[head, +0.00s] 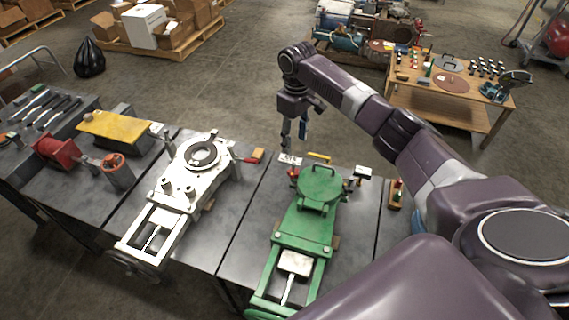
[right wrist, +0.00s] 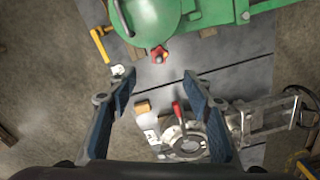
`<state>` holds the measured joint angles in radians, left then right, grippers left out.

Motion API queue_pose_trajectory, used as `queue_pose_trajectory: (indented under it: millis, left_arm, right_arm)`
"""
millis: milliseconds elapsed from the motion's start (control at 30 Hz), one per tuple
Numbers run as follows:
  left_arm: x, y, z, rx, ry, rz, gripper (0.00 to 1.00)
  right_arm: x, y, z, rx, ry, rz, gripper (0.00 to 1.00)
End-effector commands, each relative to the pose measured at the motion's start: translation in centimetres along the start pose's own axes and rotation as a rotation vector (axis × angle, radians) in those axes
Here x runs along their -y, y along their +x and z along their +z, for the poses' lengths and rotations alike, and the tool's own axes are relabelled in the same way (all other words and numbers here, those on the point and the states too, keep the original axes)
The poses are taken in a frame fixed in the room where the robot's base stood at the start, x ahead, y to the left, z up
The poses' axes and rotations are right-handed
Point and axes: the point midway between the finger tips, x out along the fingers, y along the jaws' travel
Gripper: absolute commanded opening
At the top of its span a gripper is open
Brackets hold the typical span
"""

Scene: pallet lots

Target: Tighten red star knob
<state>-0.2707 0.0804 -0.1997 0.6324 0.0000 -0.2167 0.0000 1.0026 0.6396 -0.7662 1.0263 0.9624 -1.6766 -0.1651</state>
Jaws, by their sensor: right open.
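The red star knob (right wrist: 158,54) sits at the edge of the green machine (right wrist: 205,12) in the right wrist view. In the head view the knob (head: 293,173) is small, at the left side of the round lid of the green machine (head: 318,190). My right gripper (head: 294,138) is open and empty, its fingers pointing down above the far side of the table. In the right wrist view the open fingers of the gripper (right wrist: 159,77) stand apart, with the knob just beyond their tips, between them in the picture. My left gripper is not in view.
A white machine (head: 190,180) with a red lever (right wrist: 177,110) stands to the left. A yellow bar (right wrist: 101,45), a small orange block (right wrist: 142,106) and a white card (head: 290,159) lie nearby. A wooden table (head: 450,100) with small parts stands behind.

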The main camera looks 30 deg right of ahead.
Motion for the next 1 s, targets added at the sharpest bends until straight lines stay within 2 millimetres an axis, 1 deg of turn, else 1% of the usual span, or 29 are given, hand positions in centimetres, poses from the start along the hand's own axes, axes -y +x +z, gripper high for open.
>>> queue_pose_trajectory:
  millis: [33, 133, 300, 400, 500, 567, 667, 700, 800, 1000]
  left_arm:
    - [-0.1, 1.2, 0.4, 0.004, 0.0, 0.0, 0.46]
    - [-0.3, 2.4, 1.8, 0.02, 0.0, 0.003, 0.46]
    - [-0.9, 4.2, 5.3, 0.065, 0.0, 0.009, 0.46]
    - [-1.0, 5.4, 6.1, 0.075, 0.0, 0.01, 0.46]
    - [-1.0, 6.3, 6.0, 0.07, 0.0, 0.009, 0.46]
    - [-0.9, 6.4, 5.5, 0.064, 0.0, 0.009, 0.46]
    - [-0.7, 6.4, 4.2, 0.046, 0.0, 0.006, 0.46]
    - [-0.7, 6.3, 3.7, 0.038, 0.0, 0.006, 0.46]
    - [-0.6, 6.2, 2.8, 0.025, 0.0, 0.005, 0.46]
    - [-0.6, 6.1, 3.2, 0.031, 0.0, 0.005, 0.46]
  right_arm:
    - [0.0, 1.2, 0.0, 0.0, 0.0, 0.0, 0.46]
    - [0.0, 2.5, 0.0, 0.0, 0.0, 0.0, 0.46]
    - [0.0, 4.6, 0.0, 0.0, 0.0, 0.0, 0.46]
    - [0.0, 5.8, 0.0, 0.0, 0.0, 0.0, 0.46]
    - [0.0, 6.7, 0.0, 0.0, 0.0, 0.0, 0.46]
    - [0.0, 6.9, 0.0, 0.0, 0.0, 0.0, 0.46]
    - [0.0, 7.4, 0.0, 0.002, 0.0, 0.0, 0.46]
    - [0.0, 7.8, 0.1, 0.002, 0.001, 0.0, 0.46]
    - [0.0, 9.3, 0.1, 0.003, 0.001, 0.0, 0.46]
    - [0.1, 12.5, 0.1, 0.003, 0.0, -0.001, 0.46]
